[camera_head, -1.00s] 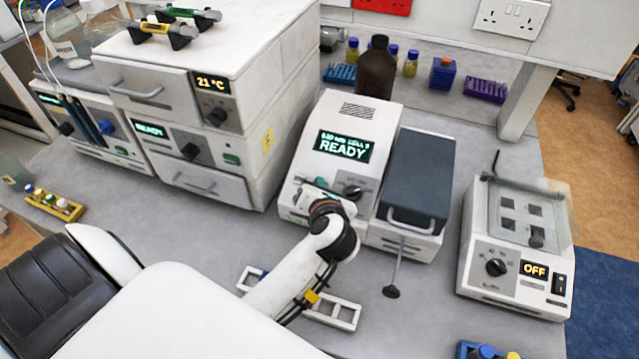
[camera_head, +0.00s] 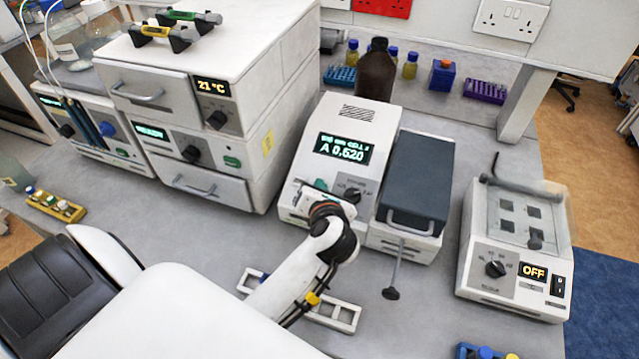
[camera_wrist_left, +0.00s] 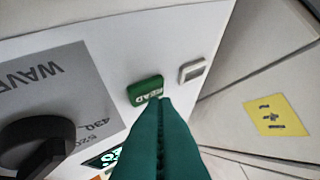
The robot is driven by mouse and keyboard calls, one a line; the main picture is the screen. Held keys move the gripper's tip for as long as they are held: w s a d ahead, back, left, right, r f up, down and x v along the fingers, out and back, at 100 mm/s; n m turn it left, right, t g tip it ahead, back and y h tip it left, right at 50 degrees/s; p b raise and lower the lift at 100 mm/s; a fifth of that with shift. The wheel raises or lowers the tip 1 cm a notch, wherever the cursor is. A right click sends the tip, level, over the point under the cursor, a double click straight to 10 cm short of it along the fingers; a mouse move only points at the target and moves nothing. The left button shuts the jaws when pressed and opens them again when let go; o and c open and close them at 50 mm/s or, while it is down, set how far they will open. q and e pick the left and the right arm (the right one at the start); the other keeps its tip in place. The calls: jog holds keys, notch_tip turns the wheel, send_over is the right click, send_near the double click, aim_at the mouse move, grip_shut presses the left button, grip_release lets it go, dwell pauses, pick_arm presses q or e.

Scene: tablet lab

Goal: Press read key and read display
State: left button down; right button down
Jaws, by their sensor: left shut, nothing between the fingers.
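The spectrophotometer (camera_head: 361,118) is a white box with a lit green display (camera_head: 342,148) on its sloping front. The display reads "A 0.620" under a smaller line I cannot read surely. In the left wrist view the green READ key (camera_wrist_left: 146,90) sits beside a small grey-white key. My left gripper (camera_wrist_left: 165,103) is shut and empty, its teal fingertips at the lower right edge of the READ key. I cannot tell whether they touch it. In the head view my left wrist hides part of the lower front panel. My right gripper is not in view.
A black knob (camera_head: 352,194) is on the panel close to my wrist. A dark-lidded compartment (camera_head: 416,175) with a handle adjoins on the right. A white rack (camera_head: 342,314) lies under my forearm. A heater unit (camera_head: 515,250) reading OFF stands further right.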

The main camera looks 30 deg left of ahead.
pick_arm(q)
jog(key=shift+s+r, duration=0.2)
jog(key=shift+r, duration=0.2)
jog(key=shift+r+p, duration=0.1)
jog(key=shift+p, duration=0.2)
jog(key=shift+s+d+r+p, duration=0.1)
jog(key=shift+s+r+p, duration=0.05)
jog(key=shift+r+p, duration=0.45)
jog(key=r+p, duration=0.1)
jog(key=s+r+p, duration=0.1)
jog(key=r+p, duration=0.1)
jog(key=shift+s+d+r, duration=0.1)
jog(key=shift+s+d, duration=0.1)
jog(key=shift+s, duration=0.1)
